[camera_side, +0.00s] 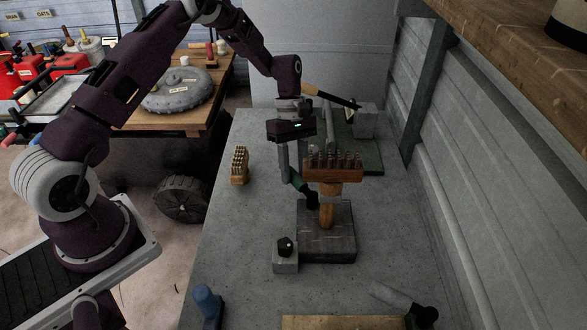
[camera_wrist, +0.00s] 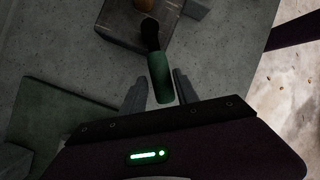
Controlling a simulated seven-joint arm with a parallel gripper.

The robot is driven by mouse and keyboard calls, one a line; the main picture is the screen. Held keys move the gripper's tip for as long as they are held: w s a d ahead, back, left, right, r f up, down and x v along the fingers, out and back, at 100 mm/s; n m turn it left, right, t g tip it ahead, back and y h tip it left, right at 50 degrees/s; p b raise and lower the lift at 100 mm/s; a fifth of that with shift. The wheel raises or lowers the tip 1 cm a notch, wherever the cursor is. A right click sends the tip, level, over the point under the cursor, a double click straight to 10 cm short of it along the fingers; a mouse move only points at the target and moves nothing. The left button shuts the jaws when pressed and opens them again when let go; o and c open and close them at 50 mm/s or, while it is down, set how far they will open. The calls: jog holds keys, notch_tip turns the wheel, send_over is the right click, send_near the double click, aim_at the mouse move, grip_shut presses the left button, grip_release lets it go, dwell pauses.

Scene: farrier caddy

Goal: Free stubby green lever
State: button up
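The stubby green lever (camera_side: 298,182) slants down to the right to a black end (camera_side: 311,199), close to the wooden post on a dark block (camera_side: 340,247). In the wrist view the green handle (camera_wrist: 160,80) points toward me, with its black part over the block's edge (camera_wrist: 118,35). My gripper (camera_side: 286,180) points down at the handle's upper end. In the wrist view its two fingers stand apart, one on each side of the handle's near end, with gaps visible. Whether the handle is at fingertip depth is hard to tell.
A wooden rack of metal pieces (camera_side: 333,172) tops the post, just right of my gripper. A grey box with a black knob (camera_side: 286,260) stands in front. A small wooden block with pegs (camera_side: 239,167) stands left. A green mat (camera_side: 371,160) lies behind. The bench's left side is mostly clear.

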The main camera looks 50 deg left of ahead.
jog(key=shift+o, duration=0.8)
jog(key=v, duration=0.7)
